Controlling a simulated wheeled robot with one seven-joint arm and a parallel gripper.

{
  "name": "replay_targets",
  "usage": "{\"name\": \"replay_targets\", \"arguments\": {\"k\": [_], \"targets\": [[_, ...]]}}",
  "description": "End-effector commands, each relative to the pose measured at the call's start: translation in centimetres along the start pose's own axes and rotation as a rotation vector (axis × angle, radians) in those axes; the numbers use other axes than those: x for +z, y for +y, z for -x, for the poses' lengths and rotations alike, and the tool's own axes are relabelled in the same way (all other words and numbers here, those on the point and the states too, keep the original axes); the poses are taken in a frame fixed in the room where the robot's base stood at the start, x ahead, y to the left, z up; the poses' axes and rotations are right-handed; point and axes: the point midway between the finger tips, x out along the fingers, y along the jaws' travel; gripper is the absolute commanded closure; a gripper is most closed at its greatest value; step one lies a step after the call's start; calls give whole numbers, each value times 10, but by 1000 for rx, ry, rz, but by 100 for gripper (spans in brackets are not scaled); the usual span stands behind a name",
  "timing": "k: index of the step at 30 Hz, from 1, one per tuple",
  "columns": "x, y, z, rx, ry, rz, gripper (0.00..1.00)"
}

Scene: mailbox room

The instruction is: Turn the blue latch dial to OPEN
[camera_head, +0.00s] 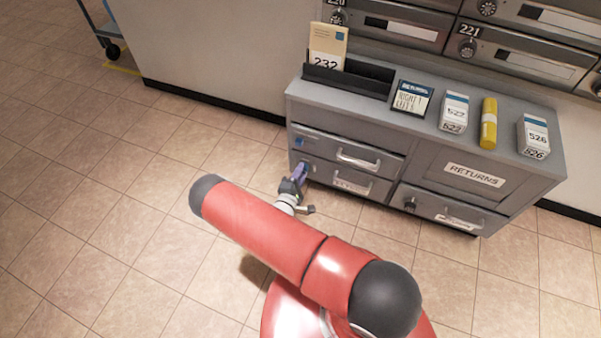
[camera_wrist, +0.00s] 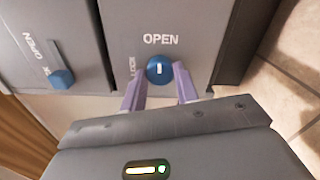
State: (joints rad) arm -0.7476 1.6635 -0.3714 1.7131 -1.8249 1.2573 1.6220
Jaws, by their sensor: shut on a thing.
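A round blue dial (camera_wrist: 160,69) sits on a grey drawer front in the wrist view. Its white mark stands upright, pointing toward the word OPEN above it; LOCK is printed to its left. My gripper (camera_wrist: 159,76) has its purple fingers on either side of this dial and is shut on it. In the head view my gripper (camera_head: 301,173) is at the left end of the lower left drawer (camera_head: 338,182), and the dial there is mostly hidden. A second blue dial (camera_wrist: 61,78) shows in the wrist view; the head view shows a blue dial (camera_head: 300,142) on the upper left drawer.
The grey cabinet (camera_head: 420,160) has drawer handles, a RETURNS label (camera_head: 474,175) and a black knob (camera_head: 410,205). On top are a black tray (camera_head: 365,82), a sign (camera_head: 411,98), white boxes and a yellow tube (camera_head: 488,123).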

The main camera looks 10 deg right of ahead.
Motion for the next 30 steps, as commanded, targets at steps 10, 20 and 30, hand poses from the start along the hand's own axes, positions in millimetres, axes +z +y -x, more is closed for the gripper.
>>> {"name": "replay_targets", "arguments": {"k": [10,20,30], "targets": [[1,0,0,0,-1,-77,92],[0,-1,0,-1,-1,-82,92],[0,0,0,-1,-1,-81,48]]}}
